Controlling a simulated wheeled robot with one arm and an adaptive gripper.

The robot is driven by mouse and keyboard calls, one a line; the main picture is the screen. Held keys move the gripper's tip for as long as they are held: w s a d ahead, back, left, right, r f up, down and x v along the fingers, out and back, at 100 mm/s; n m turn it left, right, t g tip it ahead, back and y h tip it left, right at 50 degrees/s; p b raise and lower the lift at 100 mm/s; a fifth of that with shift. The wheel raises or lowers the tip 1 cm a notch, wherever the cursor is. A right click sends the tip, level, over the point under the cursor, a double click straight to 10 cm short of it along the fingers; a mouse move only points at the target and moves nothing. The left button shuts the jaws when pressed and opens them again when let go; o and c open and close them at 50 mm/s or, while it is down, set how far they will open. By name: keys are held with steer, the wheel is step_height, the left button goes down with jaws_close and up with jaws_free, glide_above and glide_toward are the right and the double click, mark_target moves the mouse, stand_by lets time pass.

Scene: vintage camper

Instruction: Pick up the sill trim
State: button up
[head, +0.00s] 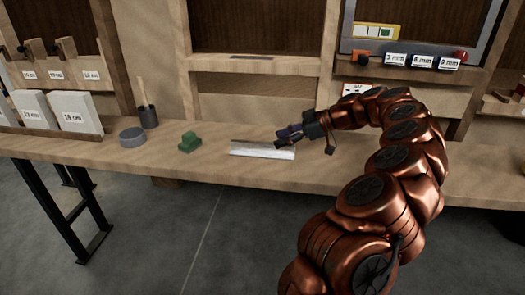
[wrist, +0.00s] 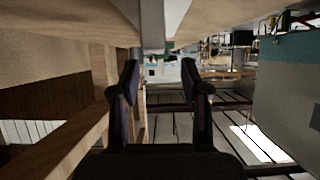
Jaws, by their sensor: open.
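The sill trim is most likely the long pale silver strip (head: 262,150) lying flat near the front edge of the workbench. My gripper (head: 284,137) is at the right part of this strip, close above or beside it; I cannot tell whether they touch. In the wrist view my gripper (wrist: 158,75) has its two dark fingers apart with nothing between them. A pale grey strip (wrist: 152,25), seemingly the same trim, enters from the top of that view, beyond the fingertips.
The wooden workbench (head: 330,175) carries a green block (head: 189,142), a grey round tin (head: 132,137) and a dark cup with sticks (head: 147,116) left of the strip. White labelled blocks (head: 75,112) stand farther left. A shelf with labelled boxes (head: 422,61) is behind my arm.

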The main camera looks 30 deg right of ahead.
mark_target(268, 144)
steer(key=x, duration=0.5)
steer(key=shift+w+r, duration=0.15)
steer(key=shift+r, duration=0.05)
steer(key=shift+c, duration=0.3)
jaws_close()
